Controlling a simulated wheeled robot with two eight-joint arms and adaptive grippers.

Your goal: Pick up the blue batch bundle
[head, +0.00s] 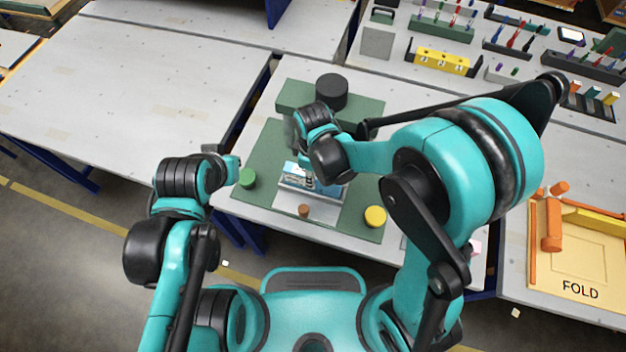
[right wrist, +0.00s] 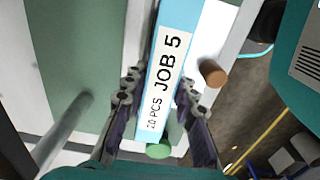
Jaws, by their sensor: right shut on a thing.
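The blue batch bundle (head: 295,170) is on the grey plate of the plotter station, partly hidden by my right gripper (head: 310,180). In the right wrist view the bundle (right wrist: 182,18) is a long blue strip with a white label reading "JOB 5" and "10 PCS". My right gripper (right wrist: 162,108) has one finger on each side of the bundle and is shut on it. From these views I cannot tell whether the bundle is lifted. My left gripper (head: 236,166) is left of the green mat, away from the bundle; its fingers are too small to read.
A black cylinder (head: 331,90) stands behind. An orange-edged FOLD tray (head: 560,285) is at right. The left table (head: 110,90) is clear.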

